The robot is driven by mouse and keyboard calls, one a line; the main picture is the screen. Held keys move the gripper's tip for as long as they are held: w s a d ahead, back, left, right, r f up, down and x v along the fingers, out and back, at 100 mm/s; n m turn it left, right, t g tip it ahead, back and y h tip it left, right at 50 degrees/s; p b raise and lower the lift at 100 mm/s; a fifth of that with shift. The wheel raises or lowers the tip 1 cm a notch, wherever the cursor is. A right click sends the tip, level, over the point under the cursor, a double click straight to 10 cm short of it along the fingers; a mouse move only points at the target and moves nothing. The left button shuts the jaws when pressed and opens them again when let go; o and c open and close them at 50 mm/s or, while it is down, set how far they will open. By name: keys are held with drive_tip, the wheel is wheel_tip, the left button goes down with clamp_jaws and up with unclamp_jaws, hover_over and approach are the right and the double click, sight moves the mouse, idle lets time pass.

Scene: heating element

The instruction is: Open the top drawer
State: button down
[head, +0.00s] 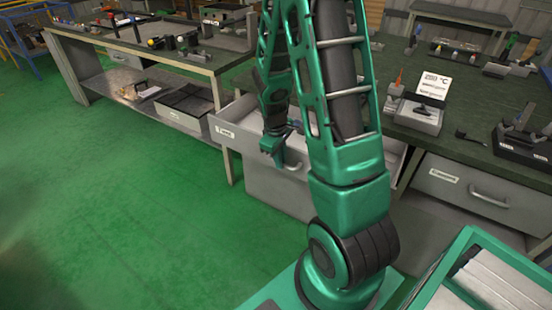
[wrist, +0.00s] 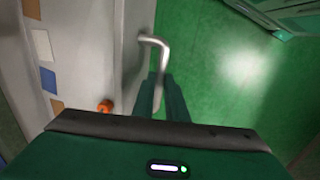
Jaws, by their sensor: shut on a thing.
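The top drawer (head: 225,132) is the upper grey one with a white label, under the dark-topped workbench, and it stands pulled out from the bench. In the wrist view its grey front (wrist: 128,45) runs up the picture beside the green floor. Its metal handle (wrist: 155,42) is a bent bar on that front. My gripper (head: 272,150) is at the drawer front in the head view. In the wrist view my gripper (wrist: 163,92) is shut on the handle near its lower end. My arm hides part of the drawer in the head view.
Inside the drawer lie an orange object (wrist: 105,106) and several coloured squares (wrist: 41,45). Another closed drawer (head: 470,188) is to the right. The green floor (head: 120,200) left of the drawer is clear.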

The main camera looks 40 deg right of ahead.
drive_tip(key=shift+w+a, duration=0.1)
drive_tip(key=shift+w, duration=0.15)
drive_tip(key=c, duration=2)
unclamp_jaws()
drive_tip(key=shift+c, duration=0.2)
drive_tip(key=shift+s, duration=0.1)
drive_tip(key=shift+r, duration=0.1)
wheel_tip(320, 180, up, 10)
drive_tip(key=a, duration=0.2)
drive_tip(key=shift+s+r, duration=0.2)
drive_tip(key=shift+s, duration=0.05)
drive_tip(key=s+a+r+m, duration=0.1)
drive_tip(key=s+r+m, duration=0.2)
drive_tip(key=s, duration=0.5)
drive_tip(key=s+a+r+m+y, duration=0.1)
drive_tip(key=s+a+r+m, duration=0.1)
drive_tip(key=s, duration=0.5)
drive_tip(key=s+a+r+m+y, duration=0.1)
drive_tip(key=s+r+m, duration=0.3)
drive_tip(key=s, duration=0.4)
drive_tip(key=shift+s+a+r+m+g, duration=0.3)
drive_tip(key=shift+a+r+m, duration=0.1)
drive_tip(key=shift+m, duration=0.1)
